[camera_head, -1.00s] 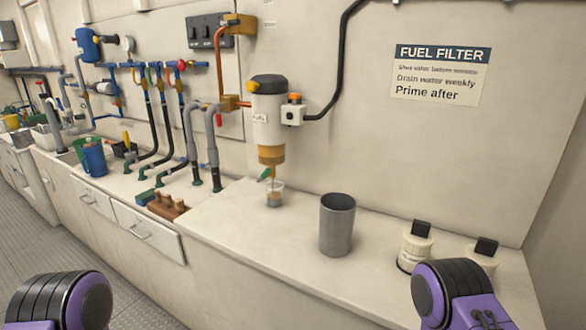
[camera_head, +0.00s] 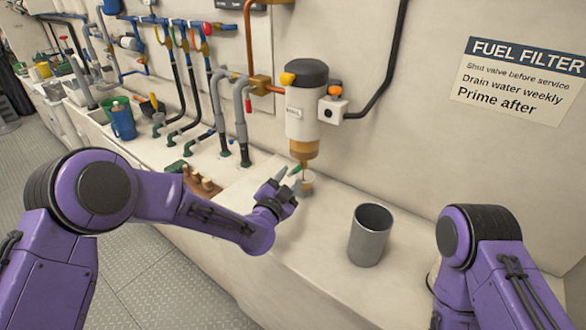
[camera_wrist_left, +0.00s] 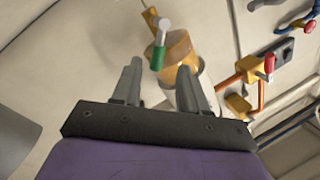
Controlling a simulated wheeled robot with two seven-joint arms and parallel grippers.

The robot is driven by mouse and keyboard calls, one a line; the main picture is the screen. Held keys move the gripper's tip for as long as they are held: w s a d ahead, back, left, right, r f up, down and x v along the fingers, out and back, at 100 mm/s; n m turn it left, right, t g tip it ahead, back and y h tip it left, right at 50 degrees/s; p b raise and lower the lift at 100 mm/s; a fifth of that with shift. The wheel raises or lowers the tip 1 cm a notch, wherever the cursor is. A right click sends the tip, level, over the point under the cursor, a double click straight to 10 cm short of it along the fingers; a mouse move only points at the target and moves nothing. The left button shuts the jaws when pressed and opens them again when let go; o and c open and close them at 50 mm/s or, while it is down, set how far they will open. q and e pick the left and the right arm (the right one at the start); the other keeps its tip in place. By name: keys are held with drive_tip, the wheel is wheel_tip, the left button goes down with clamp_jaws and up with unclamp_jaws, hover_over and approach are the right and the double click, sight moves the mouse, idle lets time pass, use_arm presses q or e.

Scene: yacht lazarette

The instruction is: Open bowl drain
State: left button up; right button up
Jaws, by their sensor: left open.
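The fuel filter (camera_head: 307,115) is on the wall, with a white body, a dark cap and an amber bowl (camera_head: 304,149) at its bottom. A small green drain handle (camera_head: 296,169) sticks out to the left under the bowl. My left gripper (camera_head: 284,186) is open and empty, close to the handle. In the left wrist view, the green handle (camera_wrist_left: 157,57) shows between the open fingertips, in front of the amber bowl (camera_wrist_left: 181,47); I cannot tell whether they touch. My right gripper is out of view.
A grey metal cylinder (camera_head: 371,235) stands on the counter right of the cup. Hoses and valves (camera_head: 190,85) line the wall at left. A wooden block with pegs (camera_head: 201,183) and a blue jug (camera_head: 123,121) stand on the counter. A sign (camera_head: 520,75) hangs at right.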

sight(295, 171)
use_arm(q)
drive_tip(key=x, duration=0.3)
drive_tip(key=shift+w+d+f, duration=0.15)
drive_tip(key=shift+f, duration=0.1)
drive_tip(key=shift+r, duration=0.1)
drive_tip(key=shift+c, duration=0.2)
clamp_jaws()
drive_tip(key=shift+w+a+r+n+g+b, duration=0.15)
drive_tip(key=shift+w+a+r+n+g, duration=0.2)
drive_tip(key=shift+n, duration=0.85)
drive_tip(key=shift+w+a+r+n+g+b, duration=0.1)
drive_tip(key=shift+a+n+g, duration=0.3)
drive_tip(key=shift+n, duration=0.8)
drive_tip(key=shift+w+a+r+n+g+b, duration=0.15)
drive_tip(key=shift+w+a+r+n+g, duration=0.2)
drive_tip(key=shift+n, duration=0.85)
drive_tip(key=shift+s+f, duration=0.1)
drive_tip(key=shift+f, duration=0.05)
